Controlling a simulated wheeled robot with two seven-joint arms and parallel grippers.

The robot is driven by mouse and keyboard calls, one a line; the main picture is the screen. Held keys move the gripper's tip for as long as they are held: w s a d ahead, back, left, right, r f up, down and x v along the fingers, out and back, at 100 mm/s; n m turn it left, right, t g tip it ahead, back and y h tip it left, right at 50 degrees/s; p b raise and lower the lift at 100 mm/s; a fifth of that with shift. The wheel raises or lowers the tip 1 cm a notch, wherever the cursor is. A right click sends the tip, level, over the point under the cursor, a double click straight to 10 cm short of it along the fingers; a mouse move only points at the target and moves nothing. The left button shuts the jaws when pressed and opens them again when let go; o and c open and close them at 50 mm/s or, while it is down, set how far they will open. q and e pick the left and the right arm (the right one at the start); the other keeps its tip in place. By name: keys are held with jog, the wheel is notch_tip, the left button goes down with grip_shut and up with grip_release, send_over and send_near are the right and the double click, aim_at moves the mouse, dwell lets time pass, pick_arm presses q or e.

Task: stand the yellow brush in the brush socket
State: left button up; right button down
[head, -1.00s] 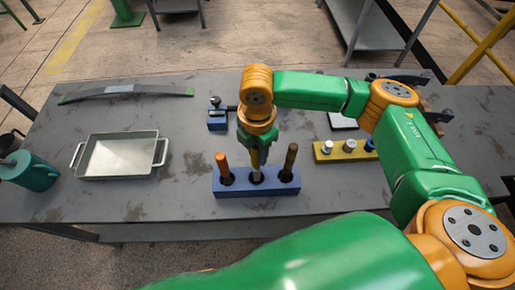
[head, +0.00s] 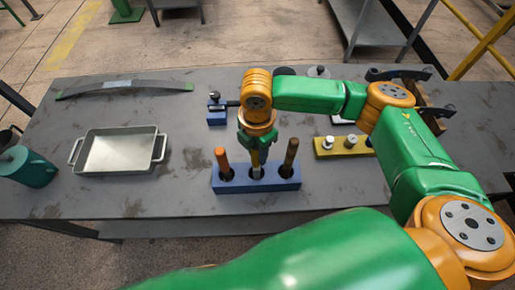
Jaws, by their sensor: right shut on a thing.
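The yellow brush (head: 255,158) is upright in my right gripper (head: 254,148), which is shut on its handle. Its lower end is at the middle hole of the blue socket block (head: 271,186). I cannot tell how deep it sits. An orange-handled tool (head: 221,160) stands in the block's left hole and a brown-handled tool (head: 290,155) in its right hole. My left gripper is not in view.
A metal tray (head: 118,153) and a teal can (head: 30,168) are at the left. A yellow block (head: 337,152) with several fittings is right of the socket. A small blue vise-like thing (head: 217,112) stands behind. A curved leaf spring (head: 124,87) lies at the back left.

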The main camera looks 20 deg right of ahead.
jog(key=shift+f, duration=0.7)
jog(key=shift+f+b, duration=0.15)
jog(key=shift+b, duration=0.15)
jog(key=shift+f+b, duration=0.6)
jog(key=shift+f, duration=0.6)
jog(key=c, duration=0.5)
grip_release()
